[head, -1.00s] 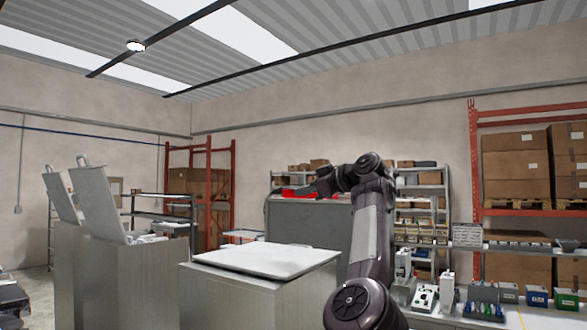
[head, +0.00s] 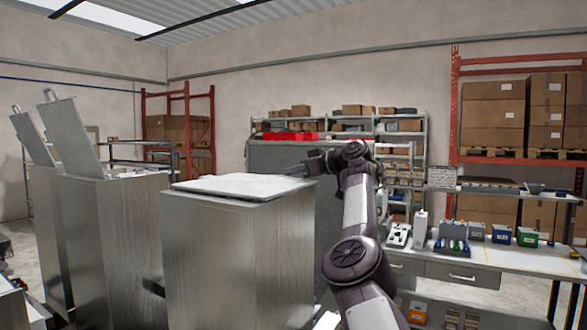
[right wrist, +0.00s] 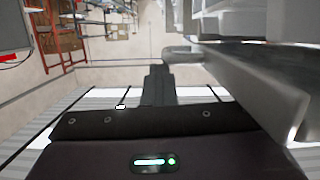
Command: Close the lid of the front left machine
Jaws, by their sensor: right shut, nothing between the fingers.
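Three tall grey metal machines stand in a row in the head view. The nearest machine (head: 238,250) has its flat pale lid (head: 245,187) lying down on top. The middle machine (head: 115,235) has its lid (head: 70,135) raised and leaning back. The far-left machine (head: 45,215) also has a raised lid (head: 33,138). I cannot tell for certain which is the front left one. My right gripper (head: 314,163) is shut and empty at the right edge of the nearest machine's lid. In the right wrist view its fingers (right wrist: 158,84) are together, beside a grey metal edge (right wrist: 240,85).
A grey cabinet (head: 270,156) with red items on top stands behind the nearest machine. A workbench (head: 500,262) with small devices is at the right. Orange racks (head: 454,110) with cartons and a shelf unit line the wall. Gaps between machines are narrow.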

